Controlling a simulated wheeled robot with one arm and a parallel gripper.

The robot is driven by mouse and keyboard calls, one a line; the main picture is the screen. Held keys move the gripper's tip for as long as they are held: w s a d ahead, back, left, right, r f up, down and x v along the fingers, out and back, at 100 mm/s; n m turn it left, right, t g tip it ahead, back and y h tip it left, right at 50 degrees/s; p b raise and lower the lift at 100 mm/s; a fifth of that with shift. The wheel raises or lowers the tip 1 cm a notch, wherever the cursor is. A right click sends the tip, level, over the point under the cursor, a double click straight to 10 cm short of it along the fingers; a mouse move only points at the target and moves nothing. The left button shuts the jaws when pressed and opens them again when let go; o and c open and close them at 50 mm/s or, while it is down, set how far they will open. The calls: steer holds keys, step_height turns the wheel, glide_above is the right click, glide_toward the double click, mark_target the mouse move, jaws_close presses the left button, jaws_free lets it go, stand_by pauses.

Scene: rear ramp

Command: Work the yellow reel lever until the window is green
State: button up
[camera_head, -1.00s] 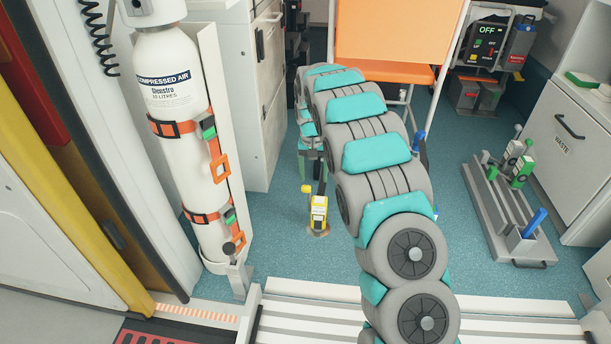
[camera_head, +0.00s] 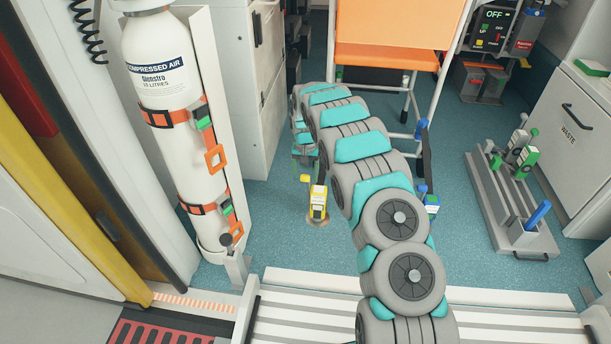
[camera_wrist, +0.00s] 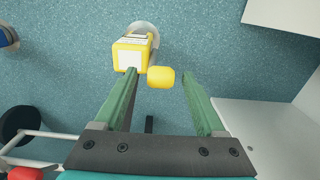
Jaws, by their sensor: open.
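The yellow reel unit (camera_head: 318,203) stands on a round base on the blue floor, left of my arm in the head view. Its yellow lever knob (camera_head: 305,178) sticks out at its upper left. In the wrist view the yellow housing (camera_wrist: 130,45) has a pale face, and the knob (camera_wrist: 160,77) is beside it. My gripper (camera_wrist: 160,74) is open; the knob appears between its two green fingertips, with the left tip overlapping the housing's edge. I cannot tell whether either finger touches. No green window is visible on the unit. In the head view my gripper is mostly hidden behind my arm.
A strapped compressed-air cylinder (camera_head: 170,120) stands at the left. An orange seat (camera_head: 388,58) is behind my arm. A grey rack with green and blue handles (camera_head: 515,205) lies on the floor at right. Open floor surrounds the reel unit.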

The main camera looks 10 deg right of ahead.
steer(key=shift+f, duration=0.5)
jaws_close()
stand_by(1.1)
